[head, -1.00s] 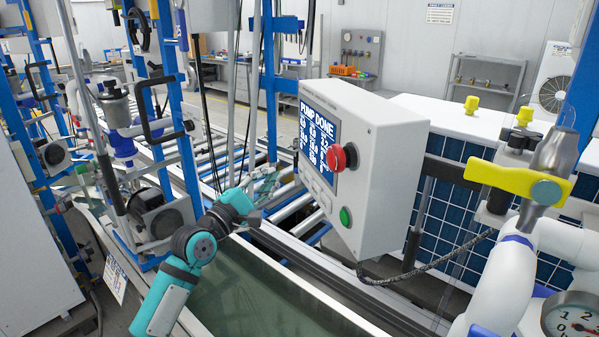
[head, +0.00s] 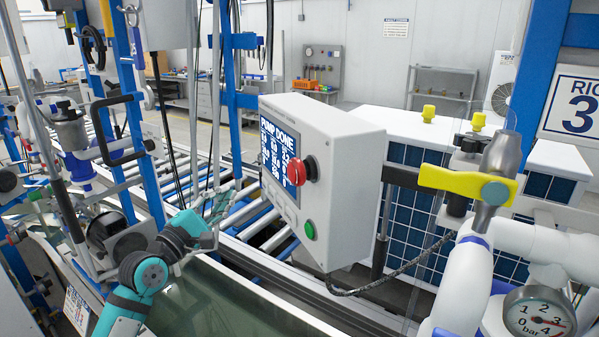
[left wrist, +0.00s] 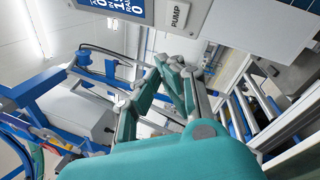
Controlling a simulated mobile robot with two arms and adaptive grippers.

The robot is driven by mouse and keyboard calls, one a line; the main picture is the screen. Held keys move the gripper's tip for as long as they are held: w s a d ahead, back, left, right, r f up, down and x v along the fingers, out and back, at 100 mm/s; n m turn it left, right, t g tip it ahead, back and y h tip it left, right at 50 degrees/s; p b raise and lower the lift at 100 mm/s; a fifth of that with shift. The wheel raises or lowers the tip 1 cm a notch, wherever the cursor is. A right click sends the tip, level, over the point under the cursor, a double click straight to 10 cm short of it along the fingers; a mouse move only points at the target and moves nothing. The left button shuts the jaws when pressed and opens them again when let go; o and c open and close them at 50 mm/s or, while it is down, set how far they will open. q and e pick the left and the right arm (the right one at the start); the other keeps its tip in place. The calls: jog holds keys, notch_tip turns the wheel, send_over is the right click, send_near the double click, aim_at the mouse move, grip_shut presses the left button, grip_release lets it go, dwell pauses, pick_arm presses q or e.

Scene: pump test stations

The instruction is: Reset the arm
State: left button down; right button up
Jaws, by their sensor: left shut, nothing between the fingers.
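My left arm, teal and grey, comes in from the bottom left of the head view. Its gripper (head: 211,222) is in front of the roller conveyor, left of the control box, and small in this view. In the left wrist view the gripper's teal and grey fingers (left wrist: 176,78) are drawn together and hold nothing. The grey control box (head: 335,200) has a screen (head: 279,160) reading "PUMP DONE", a red knob (head: 302,170) and a green button (head: 309,229). My right gripper is not in view.
A white pipe with a yellow-handled valve (head: 465,184) and a pressure gauge (head: 540,318) stand at the right. Blue frames with pump parts (head: 105,150) crowd the left. A greenish trough (head: 235,305) lies below the arm, and a roller conveyor (head: 250,222) runs behind.

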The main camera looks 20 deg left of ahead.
pick_arm(q)
jog(key=s+d+f+m+g, duration=0.3)
jog(key=s+d+f+m, duration=0.15)
jog(key=f, duration=0.35)
jog(key=s+d+f+m+g+y, duration=0.1)
jog(key=s+d+f+m+g, duration=0.3)
jog(key=f, duration=0.4)
jog(key=s+d+f+m+g, duration=0.25)
jog(key=s+f+m, duration=0.3)
jog(key=f, duration=0.35)
jog(key=s+f+m+g+y, duration=0.25)
jog(key=s+f+m, duration=0.2)
jog(key=s, duration=0.65)
jog(key=s+f+m+g+y, duration=0.1)
jog(key=s+f+m+g, duration=0.35)
jog(key=s, duration=0.65)
notch_tip(320, 180, down, 32)
jog(key=s+g+b, duration=0.1)
jog(key=s+b, duration=0.1)
jog(key=b, duration=0.3)
jog(key=s+a+f+g+b, duration=0.1)
jog(key=s+a+f+b, duration=0.1)
jog(key=s+f, duration=1.3)
notch_tip(320, 180, down, 2)
jog(key=shift+s+f+b, duration=0.2)
jog(key=shift+s+b, duration=0.05)
jog(key=shift+b, duration=0.05)
